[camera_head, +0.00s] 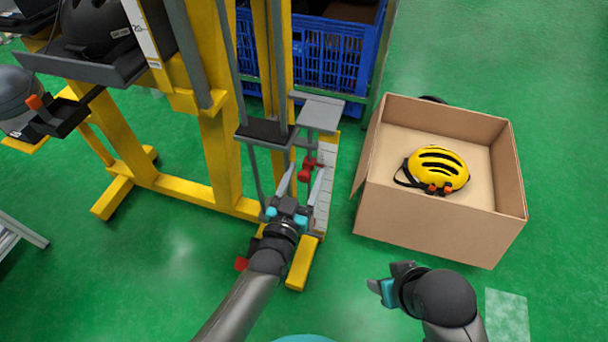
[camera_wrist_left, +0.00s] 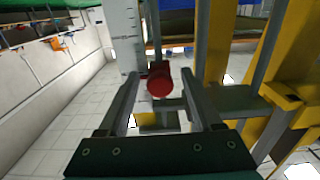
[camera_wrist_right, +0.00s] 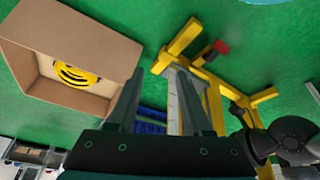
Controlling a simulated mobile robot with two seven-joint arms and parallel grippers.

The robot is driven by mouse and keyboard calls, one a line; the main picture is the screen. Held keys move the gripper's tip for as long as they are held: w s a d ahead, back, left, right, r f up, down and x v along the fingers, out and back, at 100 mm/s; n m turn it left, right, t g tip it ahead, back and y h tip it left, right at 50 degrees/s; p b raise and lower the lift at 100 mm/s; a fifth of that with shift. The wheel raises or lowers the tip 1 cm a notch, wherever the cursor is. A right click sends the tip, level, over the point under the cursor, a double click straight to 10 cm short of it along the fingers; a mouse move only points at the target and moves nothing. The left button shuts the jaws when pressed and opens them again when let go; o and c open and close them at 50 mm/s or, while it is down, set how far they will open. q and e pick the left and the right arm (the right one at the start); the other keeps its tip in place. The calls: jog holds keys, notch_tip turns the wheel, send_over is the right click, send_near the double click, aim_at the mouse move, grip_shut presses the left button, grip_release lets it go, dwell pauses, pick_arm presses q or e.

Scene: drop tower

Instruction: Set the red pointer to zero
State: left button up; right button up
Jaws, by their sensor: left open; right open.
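The red pointer (camera_head: 307,168) sits low on the drop tower, beside the pale upright scale (camera_head: 324,190). My left gripper (camera_head: 303,182) is open just in front of it. In the left wrist view the pointer's round red end (camera_wrist_left: 160,82) shows between the two open fingers, with gaps at both sides. The scale (camera_wrist_left: 125,40) stands behind and to the left there; its marks are too small to read. My right gripper (camera_head: 380,287) is open and empty, low over the floor, away from the tower.
A cardboard box (camera_head: 440,222) with a yellow helmet (camera_head: 437,169) stands right of the tower. A blue crate (camera_head: 312,55) is behind. The yellow tower frame (camera_head: 222,150) rises close to my left gripper. A small red part (camera_head: 241,263) sits near its base.

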pick_arm(q)
jog(key=shift+s, duration=0.1)
jog(key=shift+s+a, duration=0.15)
jog(key=shift+s, duration=0.1)
jog(key=p+v, duration=0.5)
jog(key=v, duration=0.9)
jog(key=shift+s, duration=0.25)
pick_arm(e)
jog(key=s+f+g, duration=0.1)
jog(key=s+f, duration=0.2)
jog(key=f, duration=0.7)
jog(key=shift+s+d+g, duration=0.15)
jog(key=shift+d+g, duration=0.1)
jog(key=shift+g, duration=0.15)
jog(key=shift+f, duration=0.1)
